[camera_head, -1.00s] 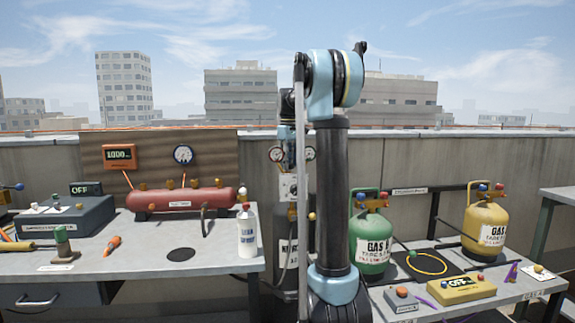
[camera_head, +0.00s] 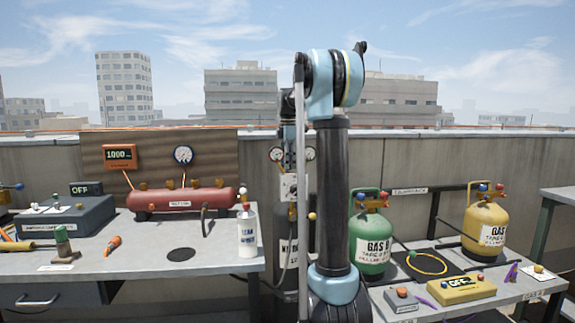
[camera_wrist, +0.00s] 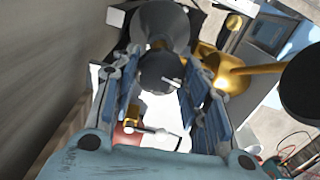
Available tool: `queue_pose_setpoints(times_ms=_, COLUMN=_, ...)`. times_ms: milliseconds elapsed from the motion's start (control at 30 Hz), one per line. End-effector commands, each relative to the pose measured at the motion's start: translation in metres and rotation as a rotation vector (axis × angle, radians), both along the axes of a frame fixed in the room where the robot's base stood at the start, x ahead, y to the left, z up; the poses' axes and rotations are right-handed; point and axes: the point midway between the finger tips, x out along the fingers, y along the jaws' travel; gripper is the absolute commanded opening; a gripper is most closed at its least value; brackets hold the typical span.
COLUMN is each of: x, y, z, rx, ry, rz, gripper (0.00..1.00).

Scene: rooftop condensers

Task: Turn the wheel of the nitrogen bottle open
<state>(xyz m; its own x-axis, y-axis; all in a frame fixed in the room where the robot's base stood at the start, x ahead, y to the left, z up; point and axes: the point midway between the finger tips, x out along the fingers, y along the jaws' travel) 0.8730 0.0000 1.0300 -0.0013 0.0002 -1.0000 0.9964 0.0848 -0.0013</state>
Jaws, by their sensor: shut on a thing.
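The nitrogen bottle (camera_head: 289,240) is a dark cylinder behind my arm in the head view, its label partly hidden. Two round gauges (camera_head: 277,154) and a white box (camera_head: 290,187) show at its top. My gripper (camera_wrist: 161,78) shows in the wrist view, with its blue-grey fingers closed in on both sides of a dark round wheel (camera_wrist: 160,70). The wheel has a small pale mark on its right side. A brass fitting (camera_wrist: 235,72) lies just right of the fingers. In the head view my arm hides most of the grip.
A workbench (camera_head: 225,266) on the left carries a red cylinder (camera_head: 180,199) and a white bottle (camera_head: 247,231). On the right bench stand a green gas bottle (camera_head: 370,245) and a yellow one (camera_head: 484,222). A concrete wall (camera_head: 50,160) runs behind.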

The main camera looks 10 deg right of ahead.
Motion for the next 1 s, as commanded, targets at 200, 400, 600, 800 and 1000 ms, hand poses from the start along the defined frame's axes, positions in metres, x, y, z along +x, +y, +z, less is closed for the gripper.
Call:
queue_pose_setpoints(times_ms=200, x=0.0025, y=-0.0019, z=0.0002, rx=-0.003, ry=-0.005, rz=0.114, gripper=0.18)
queue_pose_setpoints(times_ms=400, x=0.0027, y=-0.002, z=0.0003, rx=-0.003, ry=-0.005, rz=0.171, gripper=0.18)
queue_pose_setpoints(times_ms=600, x=0.0028, y=-0.002, z=0.0003, rx=-0.003, ry=-0.006, rz=0.19, gripper=0.18)
queue_pose_setpoints(times_ms=800, x=0.0029, y=-0.0018, z=0.0003, rx=-0.003, ry=-0.006, rz=0.192, gripper=0.18)
queue_pose_setpoints(times_ms=1000, x=0.0027, y=-0.0016, z=0.0003, rx=-0.003, ry=-0.005, rz=0.191, gripper=0.57)
